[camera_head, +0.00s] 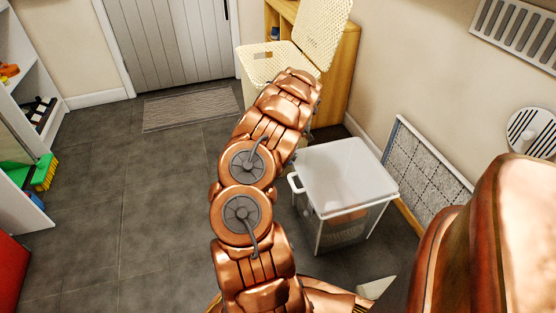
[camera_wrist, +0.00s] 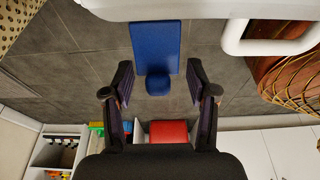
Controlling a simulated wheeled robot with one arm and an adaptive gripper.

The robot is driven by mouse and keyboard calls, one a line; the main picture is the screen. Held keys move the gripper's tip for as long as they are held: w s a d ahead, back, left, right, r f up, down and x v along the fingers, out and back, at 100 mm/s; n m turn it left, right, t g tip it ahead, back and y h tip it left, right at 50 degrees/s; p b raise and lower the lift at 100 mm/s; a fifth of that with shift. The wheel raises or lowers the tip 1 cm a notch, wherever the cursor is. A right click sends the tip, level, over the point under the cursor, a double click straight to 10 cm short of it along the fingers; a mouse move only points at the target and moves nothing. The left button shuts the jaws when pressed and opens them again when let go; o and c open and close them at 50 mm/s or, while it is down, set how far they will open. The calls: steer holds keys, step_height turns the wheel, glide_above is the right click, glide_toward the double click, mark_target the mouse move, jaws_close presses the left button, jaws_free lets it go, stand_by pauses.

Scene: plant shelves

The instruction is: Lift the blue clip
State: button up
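The blue clip (camera_wrist: 154,48) shows in the wrist view as a flat blue plate with a rounded knob at its lower end. It appears between and a little past the fingertips of my gripper (camera_wrist: 159,84), below a white edge at the top. The two dark fingers stand apart, with visible gaps on both sides of the clip. I cannot tell its exact depth or what supports it. In the head view, I do not see the clip, and my copper arm covers the area around my gripper.
A white-topped cart (camera_head: 345,175) with a side handle stands right of my arm. Behind are a cream woven hamper (camera_head: 262,62) with its lid raised and a wooden cabinet (camera_head: 343,68). A white shelf (camera_head: 22,75) stands left. Grey floor (camera_head: 110,200) is clear between.

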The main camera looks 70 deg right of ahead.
steer(key=shift+o, duration=0.9)
steer(key=shift+r, duration=0.1)
steer(key=v, duration=1.2)
